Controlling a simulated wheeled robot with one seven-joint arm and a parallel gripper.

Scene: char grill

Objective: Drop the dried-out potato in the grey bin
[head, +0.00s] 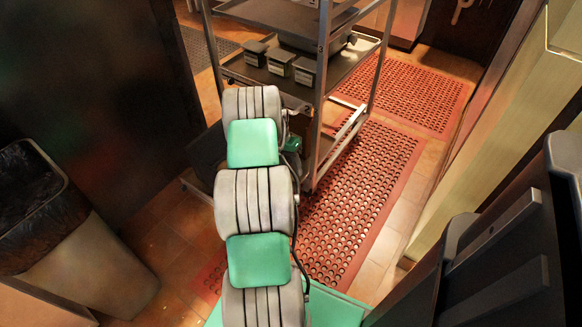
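A bin (95,268) with a greyish-beige wall and a black liner stands at the lower left. Its open top faces up, and its inside is too dark to make out. No potato can be seen in the head view. My arm reaches up the middle of the picture, away from the camera. My gripper is not visible; the far end of the arm is hidden behind its own links, near the shelf cart.
A metal shelf cart (322,95) with several small dark containers (280,62) stands just beyond my arm. Red perforated mats (360,190) cover the tiled floor to its right. Dark bulky plastic (500,265) fills the lower right. A dark panel (90,100) stands behind the bin.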

